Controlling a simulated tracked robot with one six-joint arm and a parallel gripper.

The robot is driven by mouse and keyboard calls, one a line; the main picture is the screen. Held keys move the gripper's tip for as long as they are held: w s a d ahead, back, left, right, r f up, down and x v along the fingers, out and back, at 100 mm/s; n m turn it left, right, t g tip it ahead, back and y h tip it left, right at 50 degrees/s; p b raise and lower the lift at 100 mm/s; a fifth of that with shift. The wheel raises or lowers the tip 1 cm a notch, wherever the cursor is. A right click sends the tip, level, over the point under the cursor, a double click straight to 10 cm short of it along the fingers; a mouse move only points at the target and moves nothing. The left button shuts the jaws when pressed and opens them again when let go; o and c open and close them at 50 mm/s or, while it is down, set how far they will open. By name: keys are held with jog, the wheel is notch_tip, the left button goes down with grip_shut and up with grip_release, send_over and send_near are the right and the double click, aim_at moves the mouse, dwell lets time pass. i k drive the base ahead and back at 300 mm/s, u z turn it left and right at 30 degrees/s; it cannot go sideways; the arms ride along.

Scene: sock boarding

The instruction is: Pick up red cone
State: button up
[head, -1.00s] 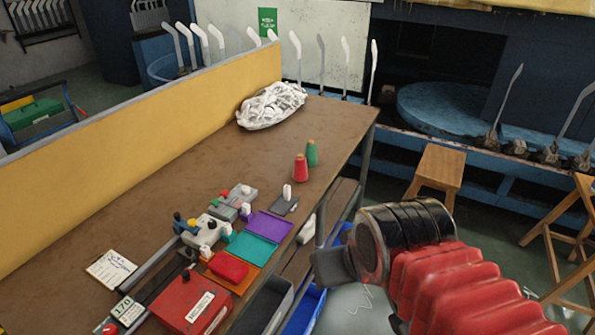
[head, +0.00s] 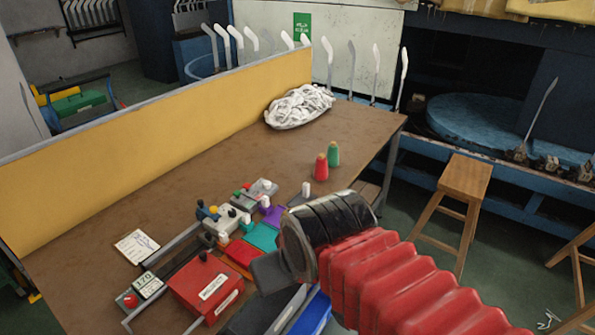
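The red cone (head: 321,167) is a red thread cone with a tan tip. It stands upright on the brown table (head: 180,198) toward its right edge. A green cone (head: 333,154) stands just behind it to the right. My arm, with a red bellows sleeve and a black banded end, reaches in from the lower right. My gripper (head: 271,273) shows only as a dark grey piece at the arm's left end, low by the table's front edge. It is apart from the red cone, and its fingers cannot be made out.
A white cloth heap (head: 299,106) lies at the table's far end by a yellow partition (head: 150,135). A red box (head: 205,289), coloured trays and small devices crowd the near part. A wooden stool (head: 464,185) stands to the right. The table's middle is clear.

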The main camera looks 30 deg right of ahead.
aim_at(321, 171)
jog(key=u, duration=3.45)
jog(key=k, duration=2.1)
jog(key=z, duration=0.05)
